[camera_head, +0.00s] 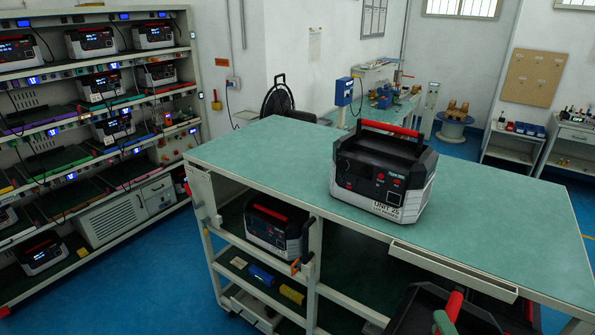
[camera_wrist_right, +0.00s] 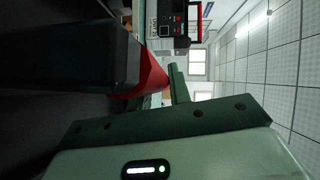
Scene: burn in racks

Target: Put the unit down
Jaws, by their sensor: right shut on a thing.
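A black and grey power unit is at the bottom right of the head view, partly cut off by the frame edge, in front of the bench. My right gripper (camera_head: 442,322) is shut on the red handle (camera_head: 454,306) of this held unit (camera_head: 415,312). In the right wrist view the red handle (camera_wrist_right: 152,75) lies at my green finger (camera_wrist_right: 180,85), with the dark unit body (camera_wrist_right: 65,60) at the left. The unit's underside is hidden, so I cannot tell whether it touches anything. My left gripper is not in view.
The bench (camera_head: 270,150) has a green top. Another unit (camera_head: 272,228) sits on the bench's lower shelf. A rack (camera_head: 190,60) with several units stands at the left.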

